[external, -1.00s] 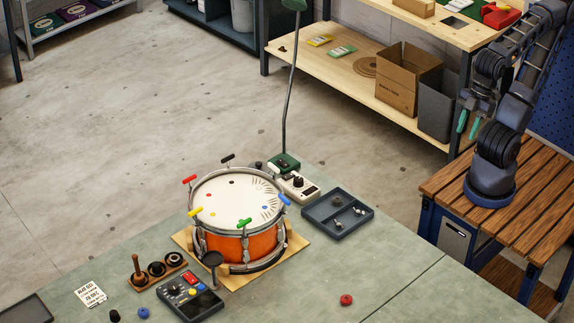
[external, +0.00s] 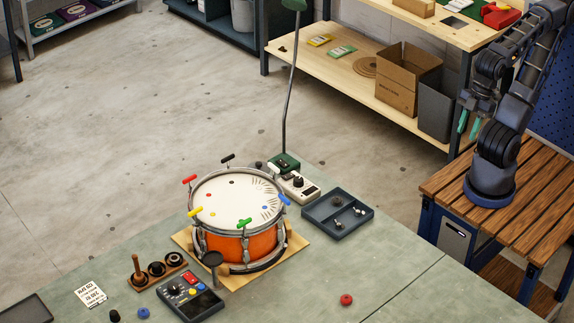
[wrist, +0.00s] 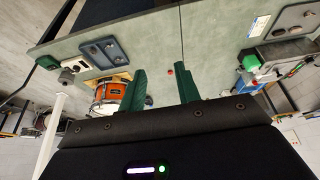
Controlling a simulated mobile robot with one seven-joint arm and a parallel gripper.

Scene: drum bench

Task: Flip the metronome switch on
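A cream box with a dark knob (external: 298,187) stands on the green bench behind the drum. A dark box with coloured buttons and a screen (external: 190,298) lies in front of the drum. I cannot tell for certain which is the metronome, and no switch position is readable. The cream box also shows in the wrist view (wrist: 75,65), at the upper left. My gripper (external: 469,124) hangs in the air beside its wooden stand, far right of both boxes. Its green fingers (wrist: 161,90) are apart with nothing between them.
An orange drum (external: 248,245) with coloured pegs stands between the boxes. A lamp with a thin pole (external: 290,100) rises beside the cream box. A grey-blue tray (external: 318,224) with small parts sits to its right. A red knob (external: 346,299) lies on the otherwise clear right part.

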